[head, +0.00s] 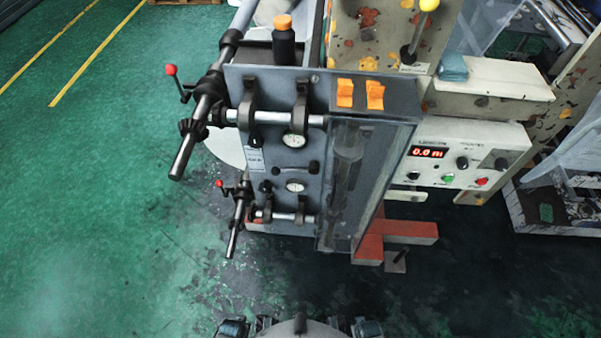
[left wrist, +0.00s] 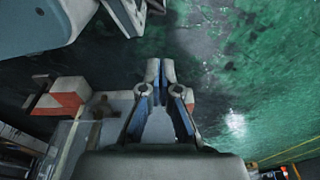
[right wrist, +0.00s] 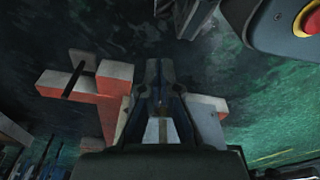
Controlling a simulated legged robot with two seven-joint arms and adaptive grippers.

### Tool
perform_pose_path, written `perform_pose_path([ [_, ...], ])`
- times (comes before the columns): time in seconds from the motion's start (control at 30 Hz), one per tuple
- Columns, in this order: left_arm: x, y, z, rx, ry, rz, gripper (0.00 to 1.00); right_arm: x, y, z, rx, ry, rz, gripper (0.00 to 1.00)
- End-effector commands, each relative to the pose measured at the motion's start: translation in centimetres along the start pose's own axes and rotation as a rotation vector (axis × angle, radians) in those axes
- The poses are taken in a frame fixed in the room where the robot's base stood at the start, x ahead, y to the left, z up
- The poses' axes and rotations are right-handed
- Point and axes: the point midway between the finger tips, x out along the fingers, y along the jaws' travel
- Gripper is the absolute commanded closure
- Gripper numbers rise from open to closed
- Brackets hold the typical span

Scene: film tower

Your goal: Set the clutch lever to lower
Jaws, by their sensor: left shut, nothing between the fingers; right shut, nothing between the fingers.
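Two red-knobbed levers sit on the left of the grey machine: an upper one (head: 172,70) and a lower one (head: 219,184). No readable label shows which is the clutch lever. My left gripper (left wrist: 160,68) is shut and empty in the left wrist view, above the floor. My right gripper (right wrist: 163,68) is shut and empty in the right wrist view, near red-and-white feet. Neither gripper touches a lever.
The grey machine (head: 270,115) carries shafts, gauges and orange switches (head: 345,92). A control box (head: 465,155) with a red display stands to its right. Red base feet (head: 405,231) stick out below. Green floor (head: 90,200) is open at left.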

Motion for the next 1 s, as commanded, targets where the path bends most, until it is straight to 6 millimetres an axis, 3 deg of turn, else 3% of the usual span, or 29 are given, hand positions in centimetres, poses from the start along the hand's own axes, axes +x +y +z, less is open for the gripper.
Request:
perform_pose_path([
  [0.27, 0.0, 0.0, 0.2, -0.001, -0.003, 0.000, 1.00, 0.0, 0.1, -0.2, 0.000, 0.003, 0.001, 1.00],
  [0.37, -0.1, -0.2, -0.5, 0.012, 0.018, -0.006, 0.75, 0.1, 0.1, -0.1, 0.000, 0.002, 0.001, 1.00],
  [0.47, -0.9, -1.1, -5.3, 0.083, 0.146, -0.046, 0.50, -0.6, 0.1, -1.2, -0.001, 0.014, 0.001, 1.00],
  [0.5, -1.8, -1.7, -8.4, 0.134, 0.230, -0.075, 0.40, -1.0, 0.1, -1.7, 0.000, 0.019, 0.001, 1.00],
  [0.57, -4.0, -2.5, -14.0, 0.229, 0.386, -0.132, 0.38, -1.8, 0.1, -2.3, 0.002, 0.022, 0.001, 1.00],
  [0.6, -6.0, -2.8, -17.9, 0.300, 0.502, -0.176, 0.38, -2.3, 0.1, -2.7, 0.003, 0.023, 0.001, 1.00],
  [0.73, -14.7, -2.4, -28.5, 0.533, 0.869, -0.336, 0.38, -4.5, 0.2, -4.1, 0.006, 0.030, 0.002, 1.00],
  [0.8, -19.7, -1.5, -32.3, 0.645, 1.038, -0.423, 0.38, -5.6, 0.3, -4.6, 0.007, 0.033, 0.003, 1.00],
  [0.9, -25.5, -0.1, -35.4, 0.764, 1.221, -0.523, 0.38, -7.0, 0.3, -5.1, 0.009, 0.037, 0.003, 1.00],
  [1.0, -28.8, 0.9, -36.7, 0.832, 1.321, -0.583, 0.38, -7.8, 0.4, -5.4, 0.010, 0.038, 0.004, 1.00],
])
